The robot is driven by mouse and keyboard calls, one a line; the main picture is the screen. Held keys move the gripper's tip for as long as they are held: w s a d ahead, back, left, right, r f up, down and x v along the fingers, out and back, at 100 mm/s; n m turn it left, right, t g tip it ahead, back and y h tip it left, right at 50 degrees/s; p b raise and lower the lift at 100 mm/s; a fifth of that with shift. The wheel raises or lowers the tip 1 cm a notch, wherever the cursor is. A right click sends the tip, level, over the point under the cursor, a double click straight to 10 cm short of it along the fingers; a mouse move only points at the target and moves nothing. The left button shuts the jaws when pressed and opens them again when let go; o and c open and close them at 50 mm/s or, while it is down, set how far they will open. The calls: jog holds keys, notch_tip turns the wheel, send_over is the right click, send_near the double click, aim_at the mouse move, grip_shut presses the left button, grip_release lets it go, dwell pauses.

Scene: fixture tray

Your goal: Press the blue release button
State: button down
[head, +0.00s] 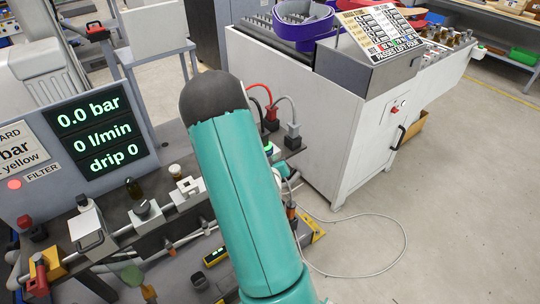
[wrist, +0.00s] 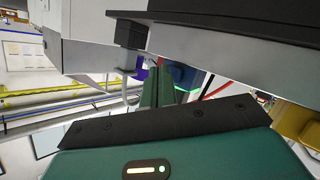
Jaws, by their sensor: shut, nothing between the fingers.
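I cannot make out a blue release button for certain in either view. In the wrist view a small blue patch (wrist: 190,77) shows beyond the fingers, partly hidden; I cannot tell what it is. My gripper (wrist: 158,82) shows in the wrist view as narrow green fingers close together, shut and empty, beyond the dark plate of my wrist. In the head view my teal arm fills the middle and hides part of the bench; my gripper does not show there.
A bench (head: 175,245) with valves and pipes lies left of my arm, below a display panel (head: 100,135) reading 0.0 bar. A white cabinet (head: 350,150) with a sloped label board (head: 383,33) and purple ring (head: 300,28) stands behind. A loose cable (head: 403,240) lies on open floor at right.

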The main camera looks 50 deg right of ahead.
jog(key=shift+w+d, duration=0.1)
jog(key=shift+w, duration=0.45)
dwell(0.8)
jog(key=shift+s, duration=0.1)
jog(key=shift+s+a, duration=0.2)
jog(key=shift+s, duration=0.6)
jog(key=shift+s, duration=0.1)
jog(key=s, duration=0.2)
jog(key=s+a, duration=0.1)
jog(key=s, duration=0.1)
jog(key=shift+s, duration=0.35)
jog(key=shift+a, duration=0.1)
